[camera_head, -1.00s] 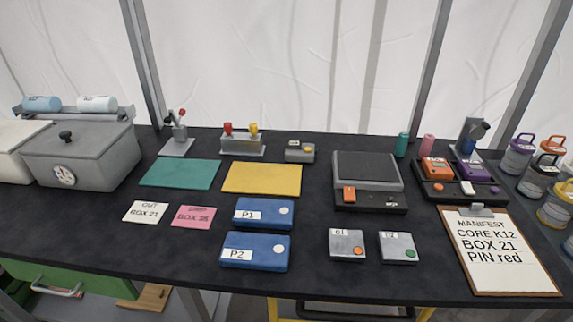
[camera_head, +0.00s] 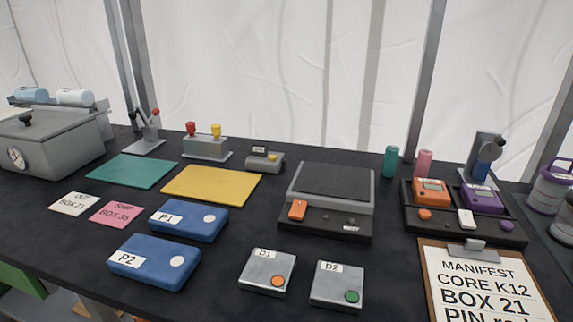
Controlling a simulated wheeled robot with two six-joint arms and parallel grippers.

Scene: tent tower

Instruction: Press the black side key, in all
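I cannot clearly make out a black side key. The grey machine with a dark top plate (camera_head: 335,188) stands mid-table. Its dark front carries an orange key (camera_head: 297,210) at the left and small dark details, too small to tell, towards the right. Two grey boxes, D1 (camera_head: 267,270) with an orange button and D2 (camera_head: 337,285) with a green button, lie in front of it. Two blue boxes, P1 (camera_head: 188,220) and P2 (camera_head: 154,261), each with a pale round button, lie to the left. Neither of my grippers is in view.
A manifest clipboard (camera_head: 482,287) lies at the right front, below a black tray (camera_head: 465,228) with orange and purple devices. Green (camera_head: 132,170) and yellow (camera_head: 212,185) mats lie left. A small grey unit (camera_head: 264,162) stands behind. Bare tabletop lies between P2 and D1.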

